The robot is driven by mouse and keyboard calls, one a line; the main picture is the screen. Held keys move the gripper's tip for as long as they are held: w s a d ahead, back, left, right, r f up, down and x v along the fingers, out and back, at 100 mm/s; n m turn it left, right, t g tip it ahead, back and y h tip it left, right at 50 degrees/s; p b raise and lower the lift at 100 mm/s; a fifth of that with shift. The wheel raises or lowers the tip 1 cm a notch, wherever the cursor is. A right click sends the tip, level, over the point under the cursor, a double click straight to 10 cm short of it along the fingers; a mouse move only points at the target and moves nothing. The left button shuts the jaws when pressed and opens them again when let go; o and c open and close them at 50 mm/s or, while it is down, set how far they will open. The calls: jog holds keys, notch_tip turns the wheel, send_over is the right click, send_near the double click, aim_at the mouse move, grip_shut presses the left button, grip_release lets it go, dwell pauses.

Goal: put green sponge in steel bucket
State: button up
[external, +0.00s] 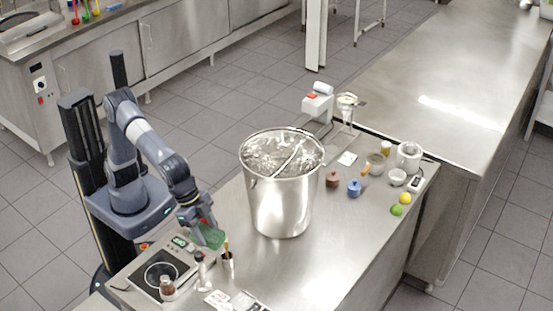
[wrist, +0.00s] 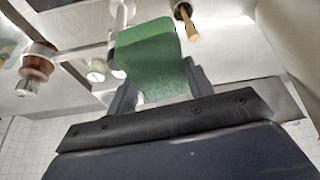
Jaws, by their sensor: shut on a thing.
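The green sponge (external: 211,236) is held in my gripper (external: 203,228), above the left front part of the steel counter. In the wrist view the sponge (wrist: 150,62) sits between the two fingers of my gripper (wrist: 155,90), which is shut on it. The steel bucket (external: 279,200) stands upright on the counter, to the right of my gripper and apart from it. Its top is open with a handle across it, and its inside looks shiny. The bucket is not clearly seen in the wrist view.
A hotplate (external: 160,275), a brown-capped bottle (external: 168,287) and a small pot with a brush (external: 227,260) stand close below my gripper. Right of the bucket are a blue pot (external: 354,188), a brown pot (external: 332,180), a lime (external: 397,210) and a lemon (external: 405,198).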

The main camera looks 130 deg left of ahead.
jog(key=s+a+f+m, duration=0.2)
jog(key=s+a, duration=0.2)
jog(key=s, duration=0.4)
jog(key=w+a+r+m+h+p, duration=0.2)
jog(key=w+a+r+m+p, duration=0.2)
jog(key=w+a+r+p, duration=0.85)
jog(key=a+b, duration=0.4)
jog(key=a, duration=1)
notch_tip(320, 180, down, 18)
jog(key=shift+w+d+r+p, duration=0.25)
jog(key=shift+w+d+p, duration=0.1)
jog(key=shift+w+p, duration=0.1)
jog(key=shift+f+b, duration=0.6)
jog(key=shift+f, duration=0.05)
